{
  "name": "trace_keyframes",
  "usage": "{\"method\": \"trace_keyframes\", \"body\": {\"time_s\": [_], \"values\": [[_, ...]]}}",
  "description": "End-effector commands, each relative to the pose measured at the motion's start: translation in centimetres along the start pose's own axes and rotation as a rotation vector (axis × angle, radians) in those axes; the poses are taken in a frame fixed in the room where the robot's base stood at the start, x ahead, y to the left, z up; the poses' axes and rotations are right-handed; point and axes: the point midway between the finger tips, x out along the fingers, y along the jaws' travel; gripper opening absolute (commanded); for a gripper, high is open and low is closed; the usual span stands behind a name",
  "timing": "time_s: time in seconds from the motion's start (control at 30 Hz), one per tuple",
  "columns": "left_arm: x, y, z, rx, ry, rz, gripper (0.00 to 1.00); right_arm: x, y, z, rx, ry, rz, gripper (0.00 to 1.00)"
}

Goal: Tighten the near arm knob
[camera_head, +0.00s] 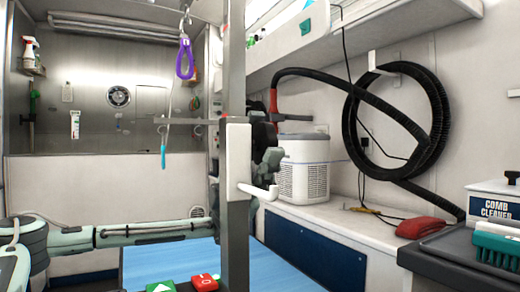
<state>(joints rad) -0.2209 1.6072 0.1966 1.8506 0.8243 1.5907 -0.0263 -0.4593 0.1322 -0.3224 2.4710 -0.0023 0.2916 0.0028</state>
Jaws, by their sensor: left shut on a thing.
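A grey upright post (236,60) stands in front of me, with a white clamp block (238,150) and a white side handle (258,191) on it. My left arm comes in low from the left and passes behind the post. My left gripper (266,158), dark grey, shows just right of the post at the clamp's height. It is shut, beside dark parts at the post. The near arm knob cannot be told apart from these dark parts, and the post hides much of the contact. My right gripper is out of view.
A blue table top (170,262) lies below, with a green button (161,287) and a red button (205,282) in front. A purple loop (184,58) hangs left of the post. A white ribbed unit (304,168) and black hose (440,110) are right. A dark counter (440,250) is front right.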

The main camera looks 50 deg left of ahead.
Motion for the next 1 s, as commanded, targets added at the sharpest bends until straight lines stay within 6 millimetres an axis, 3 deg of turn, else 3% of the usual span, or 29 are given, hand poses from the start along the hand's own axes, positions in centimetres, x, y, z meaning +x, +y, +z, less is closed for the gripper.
{"method": "trace_keyframes", "body": {"time_s": [0.4, 0.43, 0.57, 1.0], "values": [[0.03, 0.01, -0.07, 0.0, 0.003, -0.004, 0.25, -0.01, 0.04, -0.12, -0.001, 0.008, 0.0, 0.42], [0.03, 0.01, -0.07, 0.0, 0.003, -0.004, 0.58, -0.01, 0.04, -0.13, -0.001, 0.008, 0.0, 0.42], [0.02, 0.01, -0.05, 0.0, 0.002, -0.004, 0.74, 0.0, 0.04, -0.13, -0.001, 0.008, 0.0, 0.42], [-0.86, 0.0, 0.09, 0.0, -0.002, -0.004, 0.76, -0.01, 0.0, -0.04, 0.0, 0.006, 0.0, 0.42]]}}
